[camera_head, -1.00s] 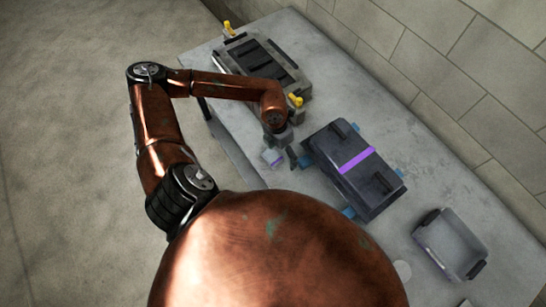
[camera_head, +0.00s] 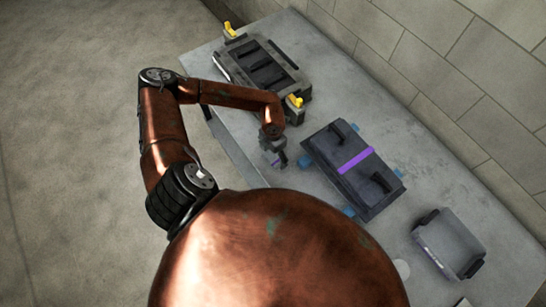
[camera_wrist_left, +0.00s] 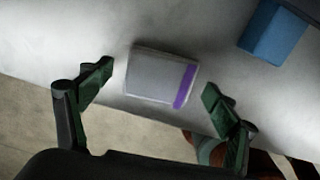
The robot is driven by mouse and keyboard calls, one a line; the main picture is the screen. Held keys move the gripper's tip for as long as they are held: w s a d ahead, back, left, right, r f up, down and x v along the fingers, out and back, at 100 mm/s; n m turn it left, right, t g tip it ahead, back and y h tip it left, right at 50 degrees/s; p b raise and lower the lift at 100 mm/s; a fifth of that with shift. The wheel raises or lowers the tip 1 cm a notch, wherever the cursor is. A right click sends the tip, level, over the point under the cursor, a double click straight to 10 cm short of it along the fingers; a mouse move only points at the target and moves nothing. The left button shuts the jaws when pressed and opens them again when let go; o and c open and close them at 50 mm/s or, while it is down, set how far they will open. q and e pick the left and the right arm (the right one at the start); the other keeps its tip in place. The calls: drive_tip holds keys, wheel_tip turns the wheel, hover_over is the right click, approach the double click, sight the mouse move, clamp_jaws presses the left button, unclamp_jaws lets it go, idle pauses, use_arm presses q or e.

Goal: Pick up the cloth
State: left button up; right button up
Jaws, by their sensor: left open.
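The cloth (camera_wrist_left: 158,76) is a small, flat, pale grey rectangle with a purple stripe near its right end. It lies on the table close to the edge in the left wrist view. My left gripper (camera_wrist_left: 157,82) is open, with one dark green finger on each side of the cloth. I see a gap between each finger and the cloth; the height above it is hard to tell. In the head view my left gripper (camera_head: 274,157) hides most of the cloth, and only a bit of purple shows. My right gripper is not in view.
A dark case with a purple band (camera_head: 362,184) and blue blocks at its corners stands right of my gripper. A blue block (camera_wrist_left: 273,32) shows in the wrist view. A grey fixture with yellow handles (camera_head: 262,64) is behind, and a grey bin (camera_head: 450,243) at lower right.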

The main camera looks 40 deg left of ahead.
sight(273, 156)
use_arm(q)
drive_tip(key=c, duration=1.2)
drive_tip(key=shift+c, duration=0.2)
drive_tip(key=shift+r, duration=0.1)
drive_tip(key=shift+r, duration=0.4)
wheel_tip(273, 156, up, 2)
drive_tip(key=shift+r, duration=0.15)
drive_tip(key=s+d+r+b, duration=0.1)
drive_tip(key=s+r+b, duration=0.1)
drive_tip(key=s+r, duration=0.7)
drive_tip(key=s, duration=0.5)
drive_tip(key=shift+r, duration=0.4)
